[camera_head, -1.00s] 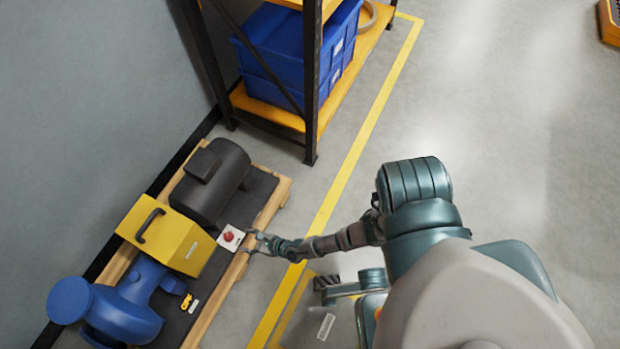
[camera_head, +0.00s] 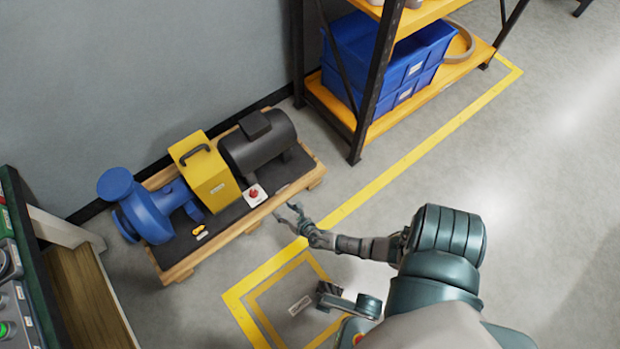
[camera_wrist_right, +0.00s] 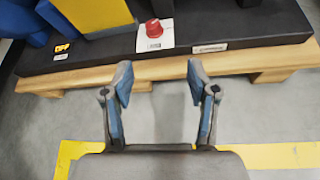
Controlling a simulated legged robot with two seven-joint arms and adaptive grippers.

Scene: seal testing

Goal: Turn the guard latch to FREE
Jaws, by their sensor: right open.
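A red knob (camera_head: 254,194) sits on a white plate (camera_head: 262,200) at the front of the pump skid, beside the yellow guard (camera_head: 205,170). In the right wrist view the red knob (camera_wrist_right: 153,27) and its white plate (camera_wrist_right: 163,40) are ahead of the fingers, slightly left of centre. No latch lettering is readable, and I cannot tell whether this knob is the latch. My right gripper (camera_head: 292,214) is open and empty, just off the skid's front edge; its spread fingers (camera_wrist_right: 158,86) touch nothing. My left gripper is not in view.
The skid's wooden pallet (camera_head: 206,258) carries a blue pump (camera_head: 150,215) and a dark motor (camera_head: 259,147). A shelf (camera_head: 381,80) with blue bins (camera_head: 420,60) stands behind right. A control panel (camera_head: 15,295) is at lower left. Floor right of the yellow line is clear.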

